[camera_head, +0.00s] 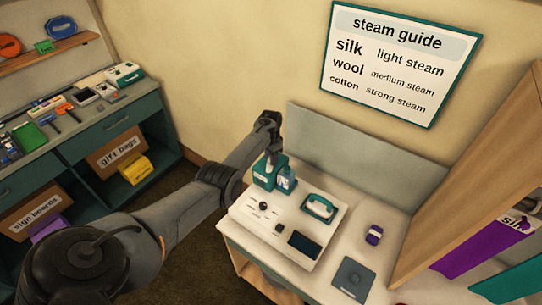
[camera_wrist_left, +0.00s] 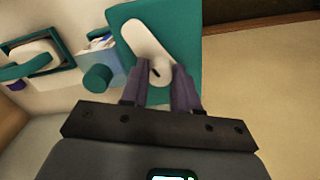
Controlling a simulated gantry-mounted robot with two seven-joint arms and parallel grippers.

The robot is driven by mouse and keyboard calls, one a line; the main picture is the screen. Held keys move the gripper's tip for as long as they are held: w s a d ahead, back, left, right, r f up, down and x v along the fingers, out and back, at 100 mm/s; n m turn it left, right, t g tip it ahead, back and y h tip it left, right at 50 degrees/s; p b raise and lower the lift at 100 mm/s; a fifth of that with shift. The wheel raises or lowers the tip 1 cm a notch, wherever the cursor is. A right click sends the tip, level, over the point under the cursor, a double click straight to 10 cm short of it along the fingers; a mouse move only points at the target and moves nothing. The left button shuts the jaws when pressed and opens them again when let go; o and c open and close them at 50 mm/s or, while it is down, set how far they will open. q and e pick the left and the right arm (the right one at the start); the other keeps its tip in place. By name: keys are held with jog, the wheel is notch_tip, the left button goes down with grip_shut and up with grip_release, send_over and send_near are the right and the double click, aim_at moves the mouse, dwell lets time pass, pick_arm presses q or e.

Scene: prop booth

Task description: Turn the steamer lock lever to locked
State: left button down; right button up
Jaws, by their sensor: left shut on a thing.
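The steamer (camera_head: 264,181) is a teal block at the back left of the white counter, with a clear bluish tank (camera_head: 287,183) at its right. In the left wrist view its teal face (camera_wrist_left: 185,22) carries a white lever (camera_wrist_left: 146,40) with rounded ends. The lever slants from upper left down between my fingers. My left gripper (camera_head: 271,154) is over the top of the steamer. In the wrist view the gripper (camera_wrist_left: 160,80) is shut on the lever's lower end. The head view does not show the lever clearly, and I cannot read any lock marking. My right gripper is out of view.
On the counter are a teal-handled iron (camera_head: 320,207), a dark panel (camera_head: 304,245), a purple item (camera_head: 374,235) and a grey pad (camera_head: 353,278). A grey backboard (camera_head: 350,160) stands behind. A wooden shelf unit (camera_head: 460,160) bounds the right.

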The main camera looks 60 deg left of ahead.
pick_arm(q)
jog(key=n, duration=0.3)
jog(key=shift+n, duration=0.4)
jog(key=n, duration=0.2)
jog(key=shift+n, duration=0.3)
jog(key=n, duration=0.3)
jog(key=shift+n, duration=1.8)
jog(key=c, duration=0.8)
grip_release()
jog(key=shift+c, duration=0.2)
jog(key=shift+r, duration=0.1)
